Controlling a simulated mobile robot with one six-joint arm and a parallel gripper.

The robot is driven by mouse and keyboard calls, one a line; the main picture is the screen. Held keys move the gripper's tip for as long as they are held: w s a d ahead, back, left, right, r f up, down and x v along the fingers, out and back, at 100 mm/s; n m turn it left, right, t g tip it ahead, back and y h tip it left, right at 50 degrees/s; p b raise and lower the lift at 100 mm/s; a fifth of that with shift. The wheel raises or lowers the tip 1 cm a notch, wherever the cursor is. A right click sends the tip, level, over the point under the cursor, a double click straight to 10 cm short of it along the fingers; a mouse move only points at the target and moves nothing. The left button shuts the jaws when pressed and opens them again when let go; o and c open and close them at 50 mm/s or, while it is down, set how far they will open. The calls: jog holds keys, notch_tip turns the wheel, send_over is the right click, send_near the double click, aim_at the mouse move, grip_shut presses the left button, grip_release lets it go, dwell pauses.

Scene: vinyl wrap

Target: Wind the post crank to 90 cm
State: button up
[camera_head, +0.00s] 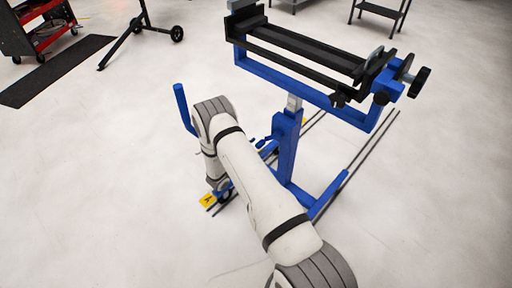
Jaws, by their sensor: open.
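The blue stand's upright post (287,145) rises from its base near the middle of the view, with a lighter inner column (294,102) showing at its top. Small blue and dark parts show beside the post, partly behind my arm. I cannot tell whether they are the crank. A separate upright blue bar (182,108) stands just left of my arm's bend. My arm reaches from the lower right up to this bend, then down toward the base's left end. My gripper does not show; it seems hidden behind my arm. No height scale is readable.
A black roller frame (300,45) on a blue beam tops the post, with dark knobs at its right end. A blue base leg (328,195) and thin dark rails lie right of the post. A yellow label (208,199) marks the left end.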

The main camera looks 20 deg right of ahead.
jog(key=v, duration=0.6)
jog(key=shift+s+a, duration=0.2)
jog(key=shift+a, duration=0.05)
jog(key=shift+c, duration=0.2)
